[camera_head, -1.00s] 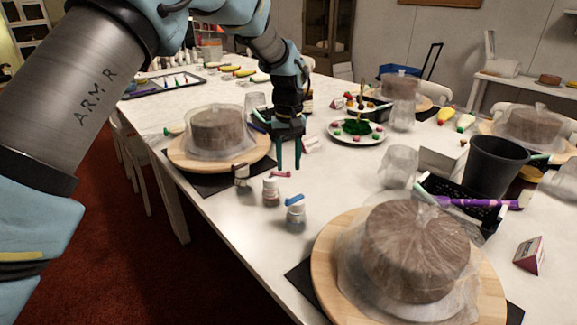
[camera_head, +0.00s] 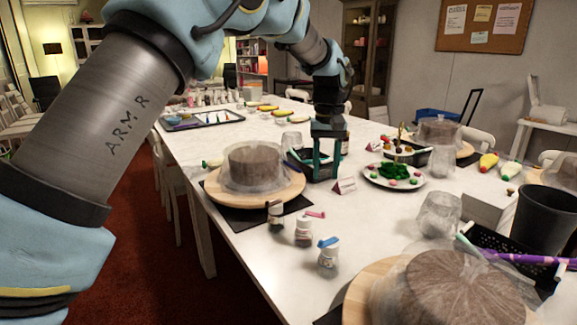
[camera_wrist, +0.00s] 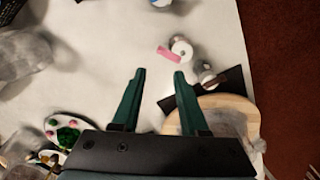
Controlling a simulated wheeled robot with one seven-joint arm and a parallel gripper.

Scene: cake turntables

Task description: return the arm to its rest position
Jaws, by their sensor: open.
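My gripper (camera_head: 324,178) is above the white table (camera_head: 262,262) in the head view, its two green fingers pointing down. In the wrist view my gripper (camera_wrist: 160,75) shows its fingers apart with only bare table top between their tips. It holds nothing. In the head view it stands just right of a wrapped brown cake (camera_head: 255,163) on a round wooden turntable (camera_head: 222,193). My arm reaches in from the left side of the picture.
Several small jars, one being a white jar (camera_head: 303,232), stand in front of the turntable. A plate with green and pink pieces (camera_head: 394,183) lies to the right. A second wrapped cake (camera_head: 450,290) and a black cup (camera_head: 543,220) are at the lower right.

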